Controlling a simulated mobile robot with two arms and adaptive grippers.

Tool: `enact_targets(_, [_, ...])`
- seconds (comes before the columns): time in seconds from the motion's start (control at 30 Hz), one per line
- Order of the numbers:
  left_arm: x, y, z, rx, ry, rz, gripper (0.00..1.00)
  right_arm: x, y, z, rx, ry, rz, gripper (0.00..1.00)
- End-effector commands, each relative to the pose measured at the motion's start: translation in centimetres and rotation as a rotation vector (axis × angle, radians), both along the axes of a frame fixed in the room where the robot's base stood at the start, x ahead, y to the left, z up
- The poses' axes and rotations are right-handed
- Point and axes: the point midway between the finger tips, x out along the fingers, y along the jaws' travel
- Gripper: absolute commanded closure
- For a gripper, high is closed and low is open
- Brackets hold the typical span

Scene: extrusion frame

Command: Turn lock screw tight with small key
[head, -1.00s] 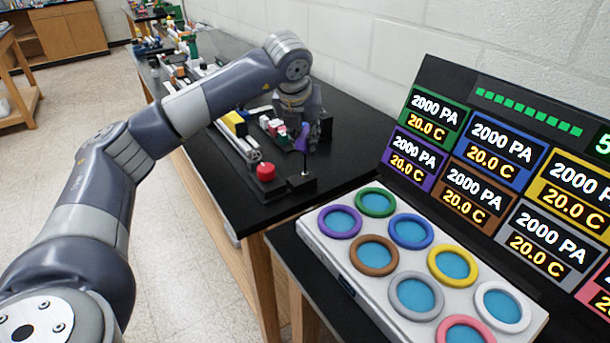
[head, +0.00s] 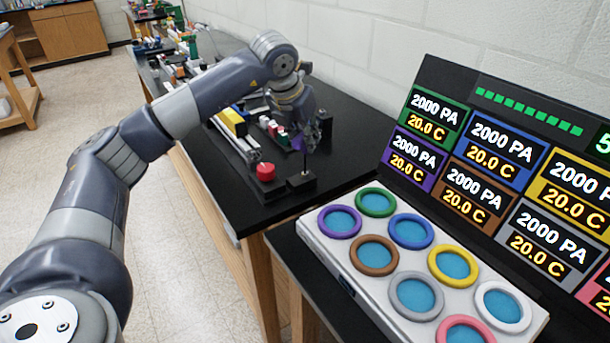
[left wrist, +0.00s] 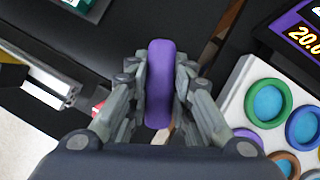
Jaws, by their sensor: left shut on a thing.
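My left gripper (head: 306,140) is shut on the purple handle of the small key (left wrist: 160,84), which stands between its fingers in the left wrist view. In the head view the handle (head: 298,143) is mostly hidden by the fingers. The key's thin dark shaft points down towards a small black block (head: 301,182) near the table's front corner. The lock screw cannot be made out, and I cannot tell whether the key tip is seated in it. My right gripper is not in view.
A red button (head: 266,171) sits left of the black block. Extrusion profiles (head: 240,145) and small coloured parts lie behind on the black table (head: 347,165). A white panel with coloured rings (head: 335,253) and a display (head: 465,145) stand at right. A wall runs behind.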

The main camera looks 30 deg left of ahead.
Motion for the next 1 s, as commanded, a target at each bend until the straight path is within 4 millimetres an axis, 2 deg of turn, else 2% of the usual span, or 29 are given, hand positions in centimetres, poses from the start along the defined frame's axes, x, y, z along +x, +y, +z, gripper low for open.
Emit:
enact_targets(0.03, [-0.2, 0.01, -0.49, 0.001, 0.013, -0.012, 1.0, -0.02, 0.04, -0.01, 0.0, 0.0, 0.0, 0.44])
enact_targets(0.37, [-0.22, 0.01, -0.51, 0.001, 0.014, -0.02, 1.0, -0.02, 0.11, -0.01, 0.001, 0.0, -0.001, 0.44])
enact_targets(0.6, [-0.23, 0.03, -0.48, 0.001, 0.015, -0.138, 1.0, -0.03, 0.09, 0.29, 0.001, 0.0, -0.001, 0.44])
enact_targets(1.0, [-0.24, 0.05, -0.51, 0.002, 0.016, -0.164, 1.0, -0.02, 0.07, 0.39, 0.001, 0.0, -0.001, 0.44])
